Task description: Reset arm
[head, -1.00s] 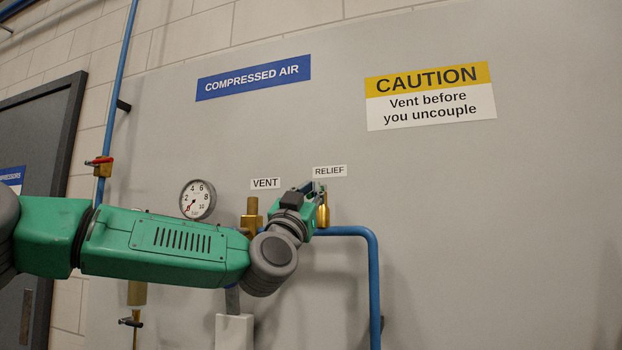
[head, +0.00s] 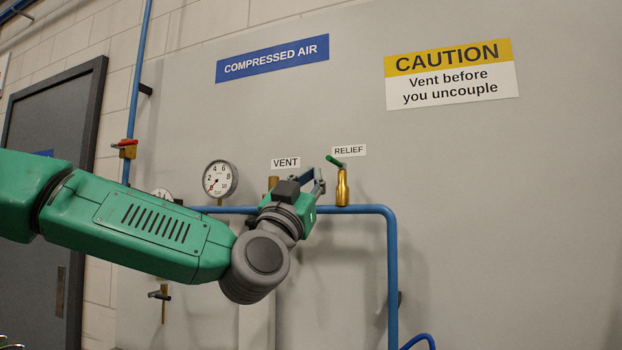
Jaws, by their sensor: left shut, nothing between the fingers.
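My left arm comes in from the left, green with a grey wrist. My left gripper (head: 318,184) is shut and empty, just left of the relief valve. The relief valve (head: 342,187) has a brass body and a green lever (head: 335,161) slanting up to the left, and it stands on the blue pipe below the RELIEF label (head: 349,150). The fingertips look close to the valve, but I cannot tell if they touch it. The vent fitting (head: 273,183) is mostly hidden behind my gripper, below the VENT label (head: 285,163). My right gripper is not in view.
A pressure gauge (head: 220,179) is left of the vent. The blue pipe (head: 391,270) bends down right of the relief valve. A red-handled valve (head: 127,147) sits on the upright pipe at left. The grey panel right of the pipe is clear apart from the caution sign (head: 451,75).

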